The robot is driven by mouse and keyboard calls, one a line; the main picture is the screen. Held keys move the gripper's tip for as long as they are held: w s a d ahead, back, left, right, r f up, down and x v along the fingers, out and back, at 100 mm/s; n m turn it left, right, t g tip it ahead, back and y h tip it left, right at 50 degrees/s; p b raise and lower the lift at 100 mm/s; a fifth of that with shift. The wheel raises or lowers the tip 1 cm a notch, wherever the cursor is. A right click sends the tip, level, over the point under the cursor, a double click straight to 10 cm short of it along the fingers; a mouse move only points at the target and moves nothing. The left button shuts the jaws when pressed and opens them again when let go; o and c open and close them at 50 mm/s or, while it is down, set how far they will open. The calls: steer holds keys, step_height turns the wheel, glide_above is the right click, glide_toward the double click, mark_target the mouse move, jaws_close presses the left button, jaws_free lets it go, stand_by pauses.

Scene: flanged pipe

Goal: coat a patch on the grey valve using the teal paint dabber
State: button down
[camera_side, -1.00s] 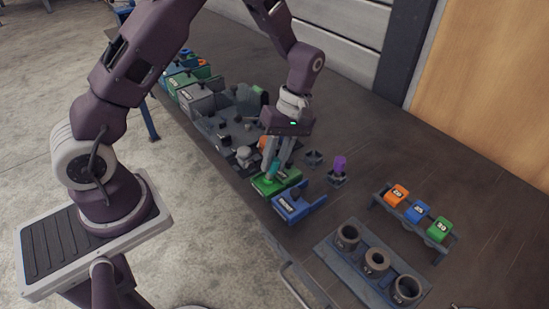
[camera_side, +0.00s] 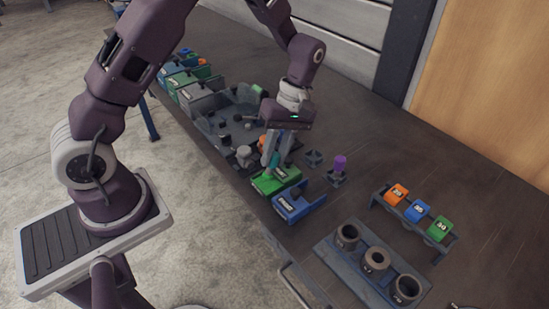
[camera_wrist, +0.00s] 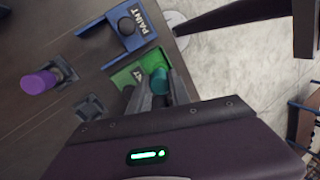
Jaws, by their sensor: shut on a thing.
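My gripper (camera_side: 273,163) is shut on the teal paint dabber (camera_wrist: 154,80), which points down over the green tray (camera_side: 270,184). The green tray also shows in the wrist view (camera_wrist: 128,75). I cannot tell whether the dabber's tip touches the tray, as the fingers and dabber body hide it. A rounded grey part (camera_side: 245,156), which looks like the grey valve, is just left of my gripper in the side view. The valve does not show in the wrist view.
A blue paint tray (camera_side: 297,203) stands beside the green one. A purple dabber (camera_side: 339,165) stands in a holder, with an empty holder (camera_side: 314,158) near it. A grey bin (camera_side: 217,128) with dark parts lies behind. A cup rack (camera_side: 375,260) and coloured blocks (camera_side: 417,211) are at right.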

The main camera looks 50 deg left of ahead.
steer(key=shift+r, duration=2.65)
